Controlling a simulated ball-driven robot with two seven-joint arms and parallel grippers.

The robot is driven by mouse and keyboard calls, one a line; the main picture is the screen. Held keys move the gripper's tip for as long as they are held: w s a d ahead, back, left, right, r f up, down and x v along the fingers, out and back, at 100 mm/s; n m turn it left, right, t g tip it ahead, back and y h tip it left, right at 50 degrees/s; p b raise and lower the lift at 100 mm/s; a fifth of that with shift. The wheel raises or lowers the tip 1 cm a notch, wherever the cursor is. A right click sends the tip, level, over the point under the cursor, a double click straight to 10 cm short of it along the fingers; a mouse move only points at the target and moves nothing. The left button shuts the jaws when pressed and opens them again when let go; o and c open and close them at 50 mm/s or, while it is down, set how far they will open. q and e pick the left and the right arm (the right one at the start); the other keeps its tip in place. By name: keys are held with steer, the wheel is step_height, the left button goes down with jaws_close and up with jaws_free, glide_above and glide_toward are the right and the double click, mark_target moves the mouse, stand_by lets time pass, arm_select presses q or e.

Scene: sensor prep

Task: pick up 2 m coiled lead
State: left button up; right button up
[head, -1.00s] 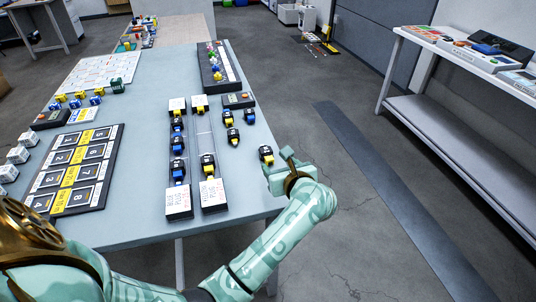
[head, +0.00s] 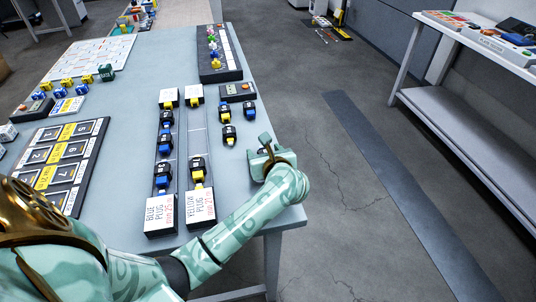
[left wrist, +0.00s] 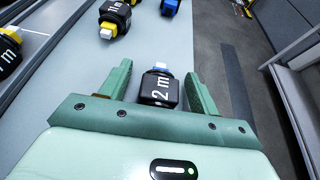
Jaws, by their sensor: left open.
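The 2 m coiled lead (left wrist: 158,90) is a black block marked "2 m" with a blue and white plug end. In the left wrist view it sits between the open fingers of my left gripper (left wrist: 157,78), one finger on each side, with a gap visible at least on the left. In the head view my left gripper (head: 266,152) is at the right edge of the table (head: 120,125) and hides most of this lead. My right gripper is not in view.
Other black leads (head: 228,134) lie just left of the gripper; one marked "m" (left wrist: 115,17) also shows in the wrist view. Two long racks (head: 201,205) hold blue and yellow plugs. A numbered board (head: 100,130) lies further left. Floor is open to the right.

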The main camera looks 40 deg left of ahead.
arm_select(q)
steer(key=shift+s+r, duration=0.1)
steer(key=shift+r, duration=0.05)
steer(key=shift+d, duration=0.1)
steer(key=shift+c, duration=1)
steer(key=c, duration=0.9)
